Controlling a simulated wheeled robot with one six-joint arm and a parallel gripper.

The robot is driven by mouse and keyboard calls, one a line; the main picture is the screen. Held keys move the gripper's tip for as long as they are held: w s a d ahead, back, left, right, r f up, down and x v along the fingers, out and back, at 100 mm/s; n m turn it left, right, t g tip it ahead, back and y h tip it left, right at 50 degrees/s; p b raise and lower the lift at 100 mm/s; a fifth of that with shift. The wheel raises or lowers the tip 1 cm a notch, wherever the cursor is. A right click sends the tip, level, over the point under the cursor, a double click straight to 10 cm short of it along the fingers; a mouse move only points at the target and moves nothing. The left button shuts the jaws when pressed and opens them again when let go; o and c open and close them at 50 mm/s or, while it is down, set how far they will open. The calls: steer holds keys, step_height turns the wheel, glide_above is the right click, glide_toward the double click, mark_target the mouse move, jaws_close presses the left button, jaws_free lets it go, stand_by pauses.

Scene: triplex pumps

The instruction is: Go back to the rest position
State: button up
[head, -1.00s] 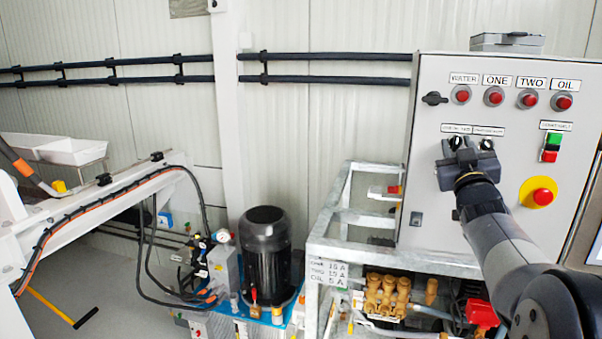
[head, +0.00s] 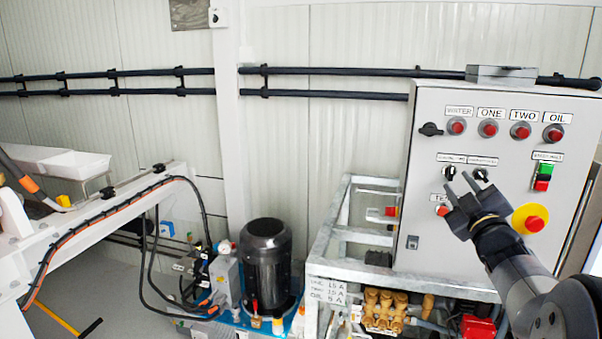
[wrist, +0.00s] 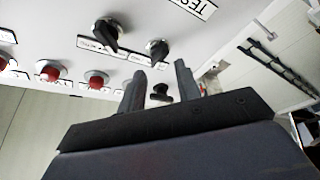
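My gripper (head: 459,187) is in front of the grey control panel (head: 425,215), with its two fingers apart and nothing between them. In the wrist view my gripper (wrist: 160,73) also shows open, with the panel face beyond it. Two black selector knobs (head: 449,173) (head: 480,174) sit in the middle of the panel, just above and beyond my fingers. They also show in the wrist view, one at upper left (wrist: 106,33) and one nearer the fingers (wrist: 157,48). The fingers appear clear of both knobs. Part of the lower panel is hidden behind my arm.
Red lamps (head: 489,129) run along the panel top, with a black rotary handle (head: 431,129) at their left. A green-and-red switch (head: 543,178) and emergency stop (head: 533,222) are at right. A galvanised frame (head: 330,240) and black motor (head: 266,268) stand left; open floor lies further left.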

steer(key=b+v, duration=0.1)
steer(key=v, duration=0.6)
steer(key=shift+b, duration=0.3)
